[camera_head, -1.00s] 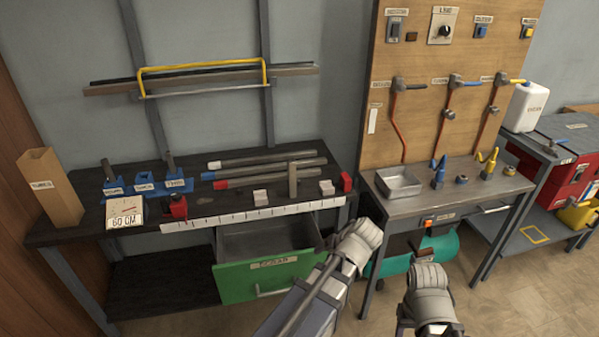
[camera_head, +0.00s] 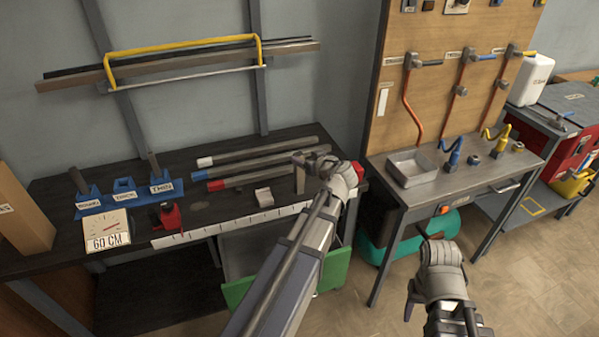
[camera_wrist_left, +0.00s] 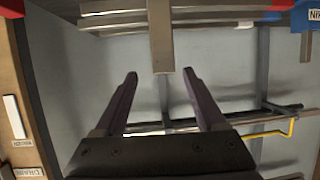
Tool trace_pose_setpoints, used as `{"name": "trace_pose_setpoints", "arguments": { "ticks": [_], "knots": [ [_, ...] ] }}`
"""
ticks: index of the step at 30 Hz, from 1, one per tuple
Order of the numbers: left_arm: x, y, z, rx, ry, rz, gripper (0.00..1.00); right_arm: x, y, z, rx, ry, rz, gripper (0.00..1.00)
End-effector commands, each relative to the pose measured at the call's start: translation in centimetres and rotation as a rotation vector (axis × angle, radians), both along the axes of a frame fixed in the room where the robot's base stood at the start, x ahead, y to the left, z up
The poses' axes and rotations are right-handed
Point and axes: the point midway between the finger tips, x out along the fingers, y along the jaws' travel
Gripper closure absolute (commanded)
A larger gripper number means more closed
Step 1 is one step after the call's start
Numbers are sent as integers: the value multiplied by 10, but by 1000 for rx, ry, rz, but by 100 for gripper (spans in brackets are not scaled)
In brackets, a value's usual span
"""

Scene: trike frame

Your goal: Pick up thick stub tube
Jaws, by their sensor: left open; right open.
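A grey stub tube (camera_head: 300,180) stands upright on the dark bench, near its front right part; I take it for the thick stub tube. My left gripper (camera_head: 314,157) is open just above and beside its top. In the left wrist view the tube (camera_wrist_left: 161,38) shows between the two open fingers (camera_wrist_left: 158,78), its end near fingertip level, with gaps on both sides. I cannot tell whether it is fully between them in depth. The blue holder's "THICK" slot (camera_head: 124,187) looks empty. My right gripper (camera_head: 430,242) is open, low in front of the metal table, touching nothing visible.
Long tubes with coloured ends (camera_head: 255,160) lie behind the stub tube. A pale block (camera_head: 264,197) is to its left and a white ruler strip (camera_head: 230,227) runs along the front edge. The green drawer (camera_head: 335,268) is partly hidden by my left arm.

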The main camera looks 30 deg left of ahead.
Motion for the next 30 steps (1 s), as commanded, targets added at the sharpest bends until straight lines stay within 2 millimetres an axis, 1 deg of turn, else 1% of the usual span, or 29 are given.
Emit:
{"name": "trace_pose_setpoints", "arguments": {
  "ticks": [5, 11, 15, 19, 25, 27, 30],
  "knots": [
    [3, 4, -3, 0, 0, 1, 28, 0, 0, -3, 0, 0, 0, 45],
    [14, 18, -11, -1, -1, 2, 28, 0, 0, -11, 0, 0, 0, 45],
    [14, 20, -11, -1, 0, 0, 28, 0, 0, -11, 0, 0, 0, 45],
    [17, 26, -16, -1, 0, 1, 28, 0, 0, -16, 0, 0, 0, 45],
    [28, 49, -30, -1, 0, 2, 28, 0, 0, -30, 0, 0, 0, 45],
    [34, 56, -33, 0, 1, 2, 28, 0, 0, -33, 0, 0, 0, 45],
    [37, 61, -34, 0, 0, 0, 28, 0, 0, -34, 0, 0, 0, 45]
  ]
}}
